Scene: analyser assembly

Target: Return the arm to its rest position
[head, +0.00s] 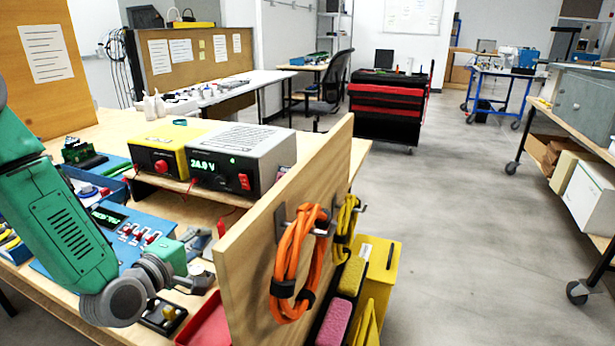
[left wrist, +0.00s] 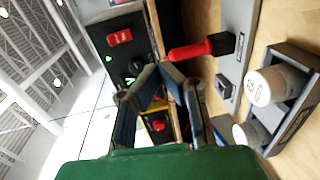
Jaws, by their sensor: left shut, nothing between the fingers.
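My green left arm comes in from the left in the head view and reaches down over the workbench. Its gripper (head: 203,282) is low over the bench, left of the upright wooden panel, and partly hard to make out. In the left wrist view the fingers of my left gripper (left wrist: 158,74) are together, with nothing between them. Beyond them show the dark face of a power supply with a red switch (left wrist: 119,37), and a red-handled part (left wrist: 190,50). My right gripper is in neither view.
A grey power supply (head: 262,146) and a yellow box (head: 158,150) stand on a raised shelf. The wooden panel (head: 245,262) carries an orange cable coil (head: 289,255) and a yellow one (head: 344,222). Open floor (head: 450,230) lies right.

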